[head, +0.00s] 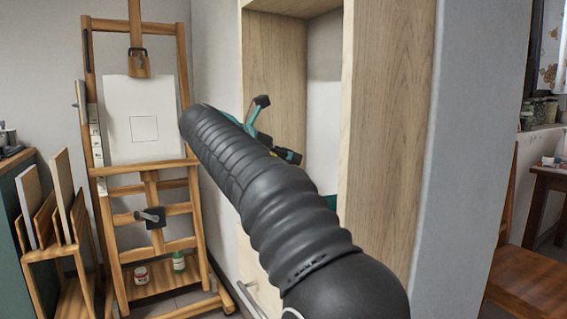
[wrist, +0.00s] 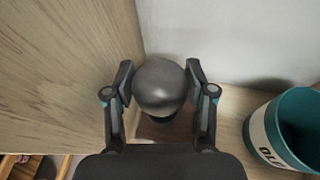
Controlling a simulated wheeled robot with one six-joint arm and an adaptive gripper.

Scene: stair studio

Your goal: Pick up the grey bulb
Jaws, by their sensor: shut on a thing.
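The grey bulb (wrist: 160,86) is a dark, rounded, slightly shiny ball in the middle of the wrist view. My gripper (wrist: 159,84) is shut on it, with one finger pressed on its left side and one on its right. A darker base shows just below the ball, partly hidden by it. In the head view my gripper (head: 262,128) is partly visible beyond my black arm, in front of the wooden shelf unit. The bulb is hidden there.
A teal cup (wrist: 290,130) with a white label stands close on the right in the wrist view. The wooden side panel (wrist: 65,70) is close on the left. A wooden easel (head: 195,220) stands at the left of the head view.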

